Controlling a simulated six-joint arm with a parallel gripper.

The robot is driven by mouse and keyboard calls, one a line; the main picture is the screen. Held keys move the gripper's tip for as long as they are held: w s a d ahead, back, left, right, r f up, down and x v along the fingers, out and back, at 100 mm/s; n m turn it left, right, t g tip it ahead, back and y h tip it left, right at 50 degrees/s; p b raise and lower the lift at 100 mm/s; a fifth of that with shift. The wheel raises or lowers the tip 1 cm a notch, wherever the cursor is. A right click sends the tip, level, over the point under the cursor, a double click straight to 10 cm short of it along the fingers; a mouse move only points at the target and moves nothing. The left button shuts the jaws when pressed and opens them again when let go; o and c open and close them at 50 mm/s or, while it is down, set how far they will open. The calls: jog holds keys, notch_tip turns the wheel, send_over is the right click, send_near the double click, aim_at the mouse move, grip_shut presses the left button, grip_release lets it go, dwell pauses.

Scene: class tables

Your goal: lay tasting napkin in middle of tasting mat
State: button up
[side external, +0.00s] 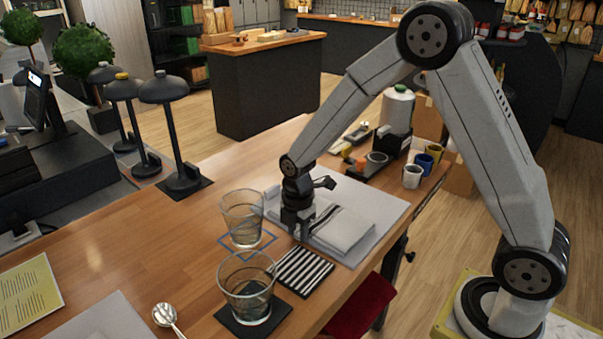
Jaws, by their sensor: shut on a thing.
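The tasting napkin (348,233) is a folded white cloth with dark stripes near its left part. It lies flat on or just above the tasting mat, a light grey sheet (388,205) on the wooden table; I cannot tell whether they touch. The napkin appears over the mat's middle and front part, with bare mat showing to the right and behind. My gripper (299,232) points down at the napkin's left edge and is shut on it. The fingers hide the held edge and part of the mat.
A black-and-white striped cloth (304,270) lies just in front of my gripper. Two clear glasses, one behind (242,218) and one in front (246,290), stand to the left. A black tray (372,168) and small cups (412,176) stand behind the mat.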

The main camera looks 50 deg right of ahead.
grip_shut()
jog(key=shift+r, duration=1)
